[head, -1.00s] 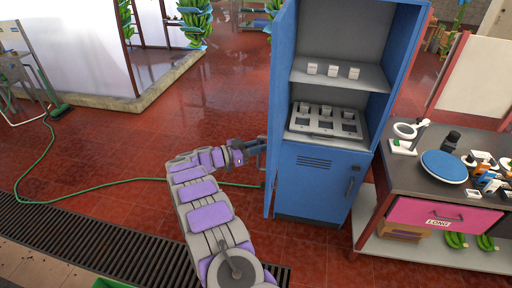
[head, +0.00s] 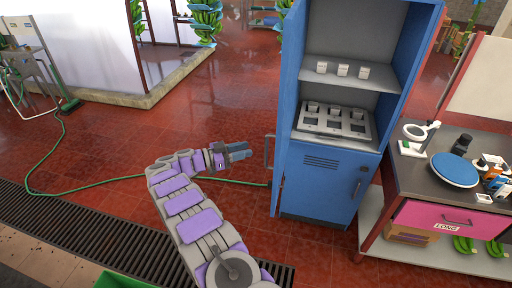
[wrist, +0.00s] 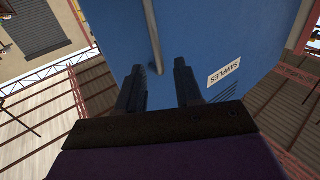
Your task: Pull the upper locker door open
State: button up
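The blue locker (head: 375,165) stands right of my gripper in the head view. Its upper door (head: 289,75) stands wide open, swung out to the left and seen nearly edge-on. The grey door handle (head: 268,152) sticks out from the door's left face. My gripper (head: 246,150) is just left of the handle, with a small gap between them. In the wrist view, my gripper (wrist: 160,82) has its two fingers apart and nothing held. The blue door face (wrist: 215,40) fills the view's middle, with the handle bar (wrist: 152,30) ahead of the fingers and an upside-down SAMPLES label.
Inside the locker are a shelf with small white blocks (head: 342,70) and a grey tray (head: 335,122). The lower door (head: 322,185) is shut. A workbench (head: 410,180) stands at right. A green hose (head: 105,182) crosses the open red floor at left.

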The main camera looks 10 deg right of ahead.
jog(key=s+a, duration=0.1)
jog(key=a, duration=0.7)
jog(key=shift+a, duration=0.25)
